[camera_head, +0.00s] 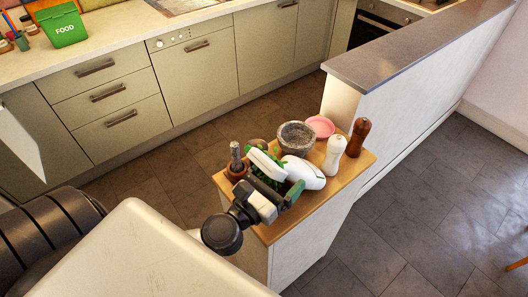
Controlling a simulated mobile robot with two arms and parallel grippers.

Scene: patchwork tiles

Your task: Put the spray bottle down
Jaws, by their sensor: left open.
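A white spray bottle (305,174) with green parts is on the small wooden-topped counter, among other items. It appears to lie tilted or on its side. My left gripper (276,192) is at the near side of the counter, right against the bottle in this view. Its jaws are open. The gripper hides part of the bottle, so I cannot tell whether they touch. My right gripper does not show.
The wooden counter top (325,200) is crowded at its back with a stone mortar (296,138), a pink bowl (321,126), a white mill (334,155), a brown mill (358,137) and a brown pot (236,172). Its front right part is bare. A half wall (415,100) stands behind.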

